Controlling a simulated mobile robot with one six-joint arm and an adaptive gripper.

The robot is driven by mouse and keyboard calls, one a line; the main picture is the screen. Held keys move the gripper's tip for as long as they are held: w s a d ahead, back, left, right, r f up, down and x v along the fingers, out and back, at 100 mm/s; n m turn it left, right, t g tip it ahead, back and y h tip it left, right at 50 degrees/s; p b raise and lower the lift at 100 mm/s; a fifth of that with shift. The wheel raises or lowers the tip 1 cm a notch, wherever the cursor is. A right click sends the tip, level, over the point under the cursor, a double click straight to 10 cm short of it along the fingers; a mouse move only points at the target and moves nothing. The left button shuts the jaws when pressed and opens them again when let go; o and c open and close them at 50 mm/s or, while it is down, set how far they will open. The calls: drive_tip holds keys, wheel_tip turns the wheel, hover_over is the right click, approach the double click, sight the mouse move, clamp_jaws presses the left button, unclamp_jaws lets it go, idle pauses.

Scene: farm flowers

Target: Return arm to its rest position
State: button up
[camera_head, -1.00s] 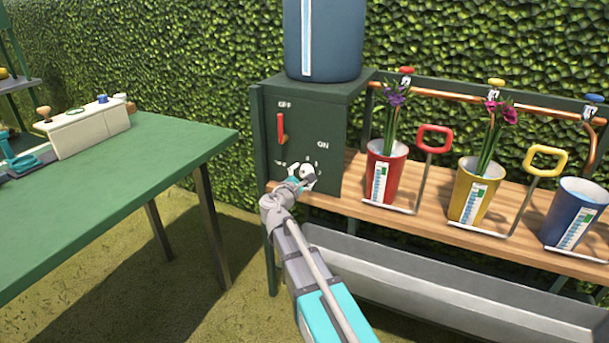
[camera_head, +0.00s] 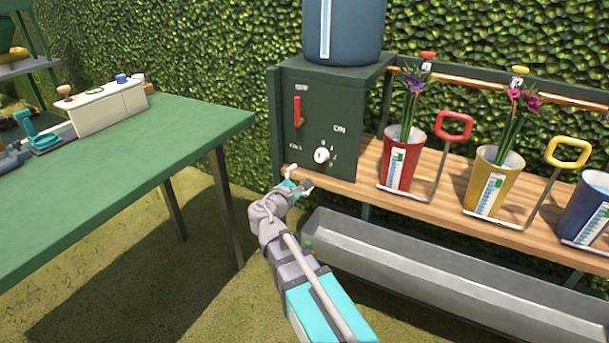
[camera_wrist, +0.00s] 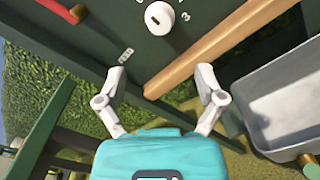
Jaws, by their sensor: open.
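My gripper (camera_head: 299,180) is open and empty in the head view, just in front of and below the dark green control box (camera_head: 345,124). In the wrist view my gripper (camera_wrist: 160,82) has its two white fingers spread wide, with nothing between them. A white round dial (camera_head: 321,155) sits low on the box face, apart from the fingers. The dial also shows at the top of the wrist view (camera_wrist: 159,18). A red lever (camera_head: 297,112) is on the box below the OFF label.
A wooden shelf (camera_head: 360,188) holds red (camera_head: 398,165), yellow (camera_head: 485,190) and blue (camera_head: 584,215) pots. A grey trough (camera_head: 450,270) runs below. A green table (camera_head: 130,165) stands left. Open grass (camera_head: 190,290) lies between the table and my arm.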

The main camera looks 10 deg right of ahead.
idle(0.3)
drive_tip(key=s+d+f+m+g+y, duration=0.1)
drive_tip(key=s+d+f+m+g, duration=0.65)
drive_tip(key=d+f+m, duration=0.2)
drive_tip(key=s+a+f+m+g+y+p, duration=0.25)
drive_tip(key=s+f+m+g+y, duration=0.45)
drive_tip(key=s+m+y, duration=0.4)
wheel_tip(320, 180, up, 38)
drive_tip(key=h+p, duration=0.1)
drive_tip(key=p, duration=3.6)
drive_tip(key=shift+s+d, duration=0.2)
drive_tip(key=shift+f+n, duration=0.1)
drive_tip(key=shift+n, duration=0.15)
drive_tip(key=c, duration=0.4)
drive_tip(key=shift+d, duration=0.1)
